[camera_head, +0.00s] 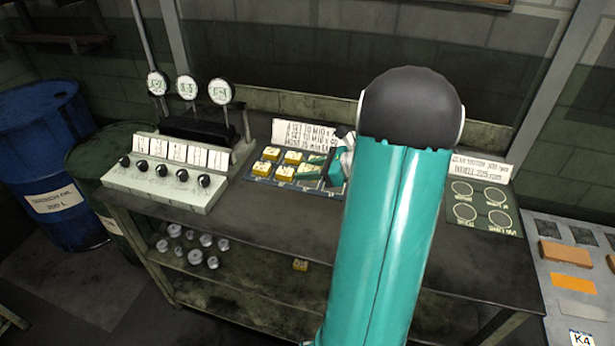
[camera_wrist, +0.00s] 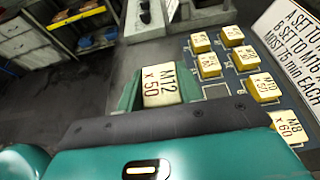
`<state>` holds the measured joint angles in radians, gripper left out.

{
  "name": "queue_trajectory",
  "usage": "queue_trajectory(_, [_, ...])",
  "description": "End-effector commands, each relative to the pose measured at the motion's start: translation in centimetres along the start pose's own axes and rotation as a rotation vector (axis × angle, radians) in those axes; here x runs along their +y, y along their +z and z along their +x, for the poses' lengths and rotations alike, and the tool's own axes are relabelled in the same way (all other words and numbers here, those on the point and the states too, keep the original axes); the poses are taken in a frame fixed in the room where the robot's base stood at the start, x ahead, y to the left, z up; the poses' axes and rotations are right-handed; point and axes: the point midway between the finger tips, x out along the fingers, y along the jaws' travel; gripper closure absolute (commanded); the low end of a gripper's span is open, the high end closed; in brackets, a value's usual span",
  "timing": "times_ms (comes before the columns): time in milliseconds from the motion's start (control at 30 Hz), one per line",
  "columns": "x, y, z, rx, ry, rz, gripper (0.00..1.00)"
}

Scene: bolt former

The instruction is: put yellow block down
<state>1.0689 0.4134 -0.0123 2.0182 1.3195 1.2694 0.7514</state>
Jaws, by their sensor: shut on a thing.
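My gripper (camera_wrist: 158,98) is shut on a yellow block (camera_wrist: 164,84) marked "M12 x 50". The block's labelled face points towards the wrist camera. In the head view my gripper (camera_head: 312,172) is at the right part of a blue-grey tray (camera_head: 262,181), and my arm hides part of the area. Several other yellow blocks (camera_head: 292,157) sit in the tray; in the wrist view they stand to the right of the held block, one marked "M8 x 60" (camera_wrist: 288,124). I cannot tell whether the held block touches the tray.
A sign (camera_head: 305,133) stands behind the tray. A panel with knobs (camera_head: 160,175) and gauges is to its left. A board with round marks (camera_head: 482,205) lies to the right. Another yellow block (camera_head: 300,265) and several metal pieces (camera_head: 195,257) are on the lower shelf.

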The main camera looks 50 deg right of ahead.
Motion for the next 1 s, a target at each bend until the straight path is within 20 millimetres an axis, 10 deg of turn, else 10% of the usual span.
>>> queue_trajectory(500, [-8.9, -5.4, 5.3, 0.000, 0.002, 0.001, 0.87])
queue_trajectory(1000, [-10.2, -9.4, 7.4, 0.000, 0.002, -0.001, 0.87])
